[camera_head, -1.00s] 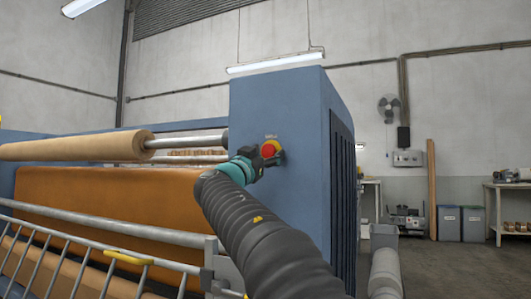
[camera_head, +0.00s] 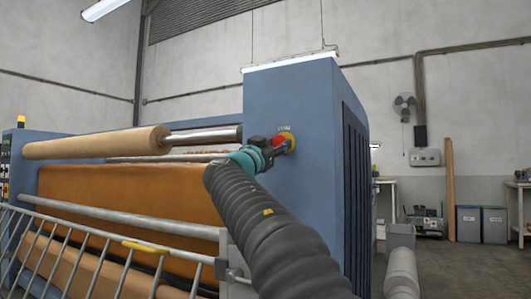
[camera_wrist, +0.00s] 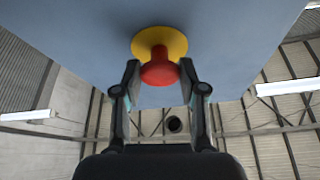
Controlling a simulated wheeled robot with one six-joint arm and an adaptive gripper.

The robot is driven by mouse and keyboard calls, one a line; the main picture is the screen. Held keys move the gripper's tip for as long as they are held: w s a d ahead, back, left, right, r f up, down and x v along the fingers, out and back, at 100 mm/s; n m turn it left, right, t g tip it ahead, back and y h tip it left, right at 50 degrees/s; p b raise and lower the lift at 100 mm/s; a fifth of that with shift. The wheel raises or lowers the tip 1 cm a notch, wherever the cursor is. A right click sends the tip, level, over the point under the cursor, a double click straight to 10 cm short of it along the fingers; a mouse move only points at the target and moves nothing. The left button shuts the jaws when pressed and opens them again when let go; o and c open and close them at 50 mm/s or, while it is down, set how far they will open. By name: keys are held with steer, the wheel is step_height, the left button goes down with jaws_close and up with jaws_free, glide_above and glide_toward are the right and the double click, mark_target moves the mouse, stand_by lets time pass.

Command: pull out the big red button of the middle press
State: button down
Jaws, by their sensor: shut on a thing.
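The big red button (camera_head: 279,140) is on a round yellow plate (camera_head: 291,143) on the blue end housing of the press (camera_head: 292,95). In the wrist view the red button (camera_wrist: 159,73) stands out in front of the yellow plate (camera_wrist: 160,36). My gripper (camera_wrist: 160,76) has one finger on each side of the red button, and it is shut on it. The fingertips are close to the blue face. In the head view my gripper (camera_head: 272,150) reaches the button from the lower left and hides part of it.
A tan roller (camera_head: 95,145) and an orange sheet (camera_head: 130,190) lie left of the housing. A metal guard rail (camera_head: 110,249) with a yellow handle (camera_head: 145,247) runs in front. Bins (camera_head: 468,224) and a bench (camera_head: 522,200) stand far right; open floor lies before them.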

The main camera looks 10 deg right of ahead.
steer(key=c, duration=0.6)
jaws_free()
steer(key=shift+s+a, duration=0.1)
steer(key=shift+a, duration=0.05)
steer(key=v, duration=1.2)
steer(key=shift+r, duration=0.1)
